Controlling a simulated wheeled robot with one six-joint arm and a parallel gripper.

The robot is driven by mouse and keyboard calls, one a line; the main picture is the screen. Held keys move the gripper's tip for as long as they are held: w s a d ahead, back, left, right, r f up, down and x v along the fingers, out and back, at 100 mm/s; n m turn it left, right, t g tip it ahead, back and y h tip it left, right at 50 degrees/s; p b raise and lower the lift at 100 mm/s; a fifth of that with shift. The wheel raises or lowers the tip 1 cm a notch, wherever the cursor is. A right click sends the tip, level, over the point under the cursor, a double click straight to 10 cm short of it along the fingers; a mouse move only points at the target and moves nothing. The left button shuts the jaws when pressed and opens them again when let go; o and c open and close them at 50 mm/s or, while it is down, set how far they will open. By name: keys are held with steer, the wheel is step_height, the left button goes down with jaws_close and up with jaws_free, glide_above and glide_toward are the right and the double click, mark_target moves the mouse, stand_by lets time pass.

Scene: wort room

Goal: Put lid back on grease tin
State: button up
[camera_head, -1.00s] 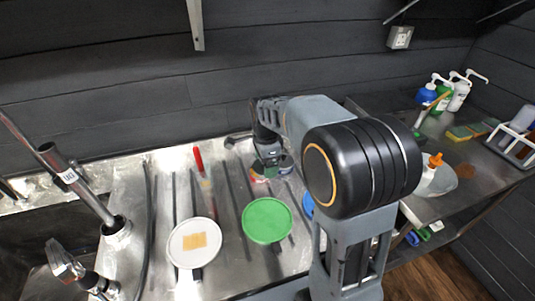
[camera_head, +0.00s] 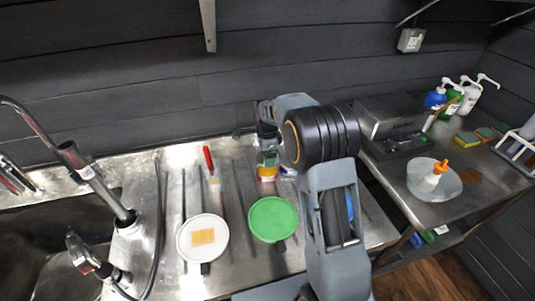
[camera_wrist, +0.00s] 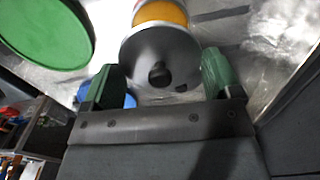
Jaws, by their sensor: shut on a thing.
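The grease tin (camera_head: 267,172), with an orange-yellow band, stands on the steel counter just below my gripper (camera_head: 268,140). In the wrist view the tin (camera_wrist: 162,12) shows at the top, partly hidden by a grey round lid (camera_wrist: 150,50) with a dark knob. The lid lies between the two green fingers of my gripper (camera_wrist: 160,82), which is shut on it. The lid overlaps the tin in this view; I cannot tell whether they touch. In the head view my gripper hides the lid.
A sink with a tap (camera_head: 98,194) is at left. A bowl (camera_head: 422,184) and pump bottles (camera_head: 470,93) stand on the right bench.

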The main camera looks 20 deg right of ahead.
mark_target(267, 170)
steer(key=shift+f+b, duration=1.65)
steer(key=shift+f, duration=1)
steer(key=shift+f, duration=0.1)
stand_by(0.7)
steer(key=o, duration=0.8)
steer(key=shift+r, duration=0.2)
steer(key=shift+r+p, duration=2.7)
steer(key=shift+r, duration=0.65)
jaws_close()
